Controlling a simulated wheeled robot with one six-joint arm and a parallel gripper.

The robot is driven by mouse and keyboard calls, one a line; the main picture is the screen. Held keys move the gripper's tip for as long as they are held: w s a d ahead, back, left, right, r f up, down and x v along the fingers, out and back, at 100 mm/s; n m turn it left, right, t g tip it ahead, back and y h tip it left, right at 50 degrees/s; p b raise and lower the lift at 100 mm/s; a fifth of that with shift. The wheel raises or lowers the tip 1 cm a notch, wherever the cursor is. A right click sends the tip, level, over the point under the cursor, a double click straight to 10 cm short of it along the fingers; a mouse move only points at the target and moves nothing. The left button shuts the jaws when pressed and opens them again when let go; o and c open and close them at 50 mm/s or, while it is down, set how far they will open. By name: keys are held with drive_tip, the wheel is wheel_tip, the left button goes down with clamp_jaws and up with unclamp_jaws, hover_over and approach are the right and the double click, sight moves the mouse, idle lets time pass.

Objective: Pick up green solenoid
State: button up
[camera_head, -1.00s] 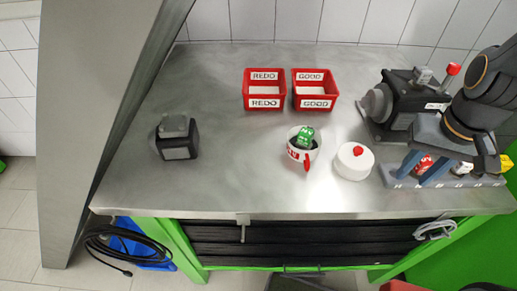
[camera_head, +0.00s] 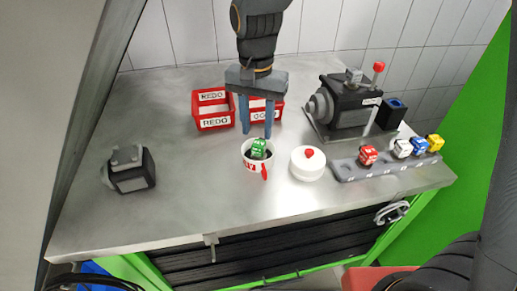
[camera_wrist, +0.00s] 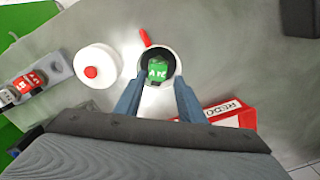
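The green solenoid (camera_head: 259,148) stands inside a white cup (camera_head: 249,167) with a red handle, on the metal table. In the wrist view the green solenoid (camera_wrist: 158,71) shows its lettered top inside the cup's dark opening. My gripper (camera_head: 257,132) points down just above and behind the cup. Its two blue fingers are spread apart with nothing between them. In the wrist view my gripper (camera_wrist: 157,98) has its fingertips near the cup's rim, on either side of it. I cannot tell whether they touch the rim.
A white round lid (camera_head: 308,163) with a red knob stands right of the cup. A grey rack (camera_head: 350,172) holds red, white, blue and yellow solenoids. A pump (camera_head: 345,105) is back right; a dark block (camera_head: 131,170) is left.

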sight(259, 141)
drive_tip(key=shift+w+d+f+p, duration=0.15)
drive_tip(key=shift+f+p, duration=0.4)
drive_tip(key=shift+f, duration=1)
drive_tip(key=shift+w+d+f+p, duration=0.15)
drive_tip(key=shift+f+p, duration=0.35)
drive_tip(key=shift+f, duration=1)
drive_tip(key=shift+s, duration=0.1)
drive_tip(key=c, duration=0.6)
drive_tip(key=shift+c, duration=0.3)
drive_tip(key=shift+r, duration=0.1)
